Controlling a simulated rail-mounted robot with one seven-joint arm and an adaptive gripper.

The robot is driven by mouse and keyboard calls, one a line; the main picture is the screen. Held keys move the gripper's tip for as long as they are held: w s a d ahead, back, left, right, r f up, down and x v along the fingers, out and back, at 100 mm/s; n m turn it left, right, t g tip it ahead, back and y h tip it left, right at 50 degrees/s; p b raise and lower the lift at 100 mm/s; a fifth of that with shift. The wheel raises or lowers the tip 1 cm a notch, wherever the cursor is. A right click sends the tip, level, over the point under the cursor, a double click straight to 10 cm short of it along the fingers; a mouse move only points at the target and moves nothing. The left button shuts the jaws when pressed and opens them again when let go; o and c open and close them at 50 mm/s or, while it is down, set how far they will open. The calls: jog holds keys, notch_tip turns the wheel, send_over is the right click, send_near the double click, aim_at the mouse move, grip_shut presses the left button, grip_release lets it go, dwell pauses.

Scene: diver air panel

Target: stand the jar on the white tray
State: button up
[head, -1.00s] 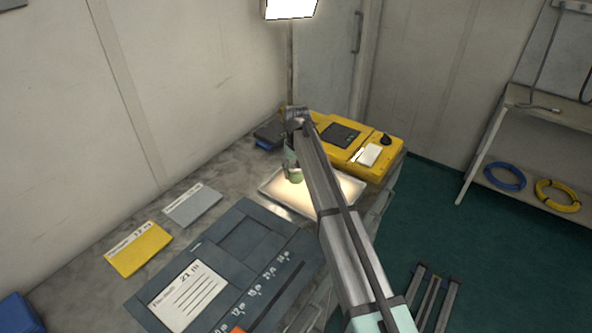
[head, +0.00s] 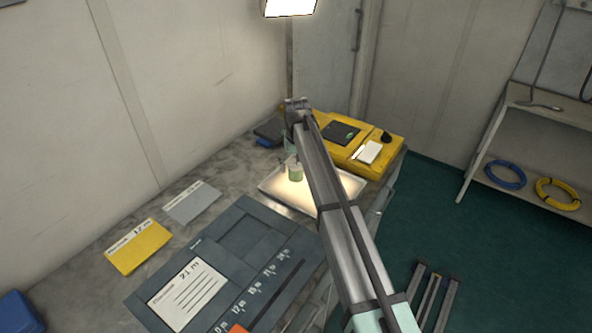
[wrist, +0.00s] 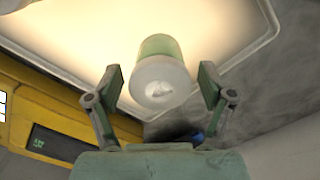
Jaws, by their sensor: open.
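The jar (head: 295,172) stands upright on the white tray (head: 273,192) in the head view, near the tray's back left side. It is greenish with a pale top. In the wrist view the jar (wrist: 158,72) shows its pale round end towards the camera, with the lit tray (wrist: 222,22) beyond it. My gripper (wrist: 160,88) is open, with one finger on each side of the jar's near end and a visible gap at both sides. In the head view my arm hides part of the tray, and the fingers are hard to make out.
A yellow panel box (head: 392,152) stands just behind the tray. A dark object (head: 268,131) lies at the back left. Yellow (head: 138,247) and grey (head: 192,202) cards and a large dark slate board (head: 225,265) cover the bench in front.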

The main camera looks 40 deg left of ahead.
aim_at(296, 163)
notch_tip(296, 163, up, 10)
jog(key=shift+f+b, duration=0.1)
jog(key=shift+b, duration=0.95)
jog(key=shift+r, duration=0.35)
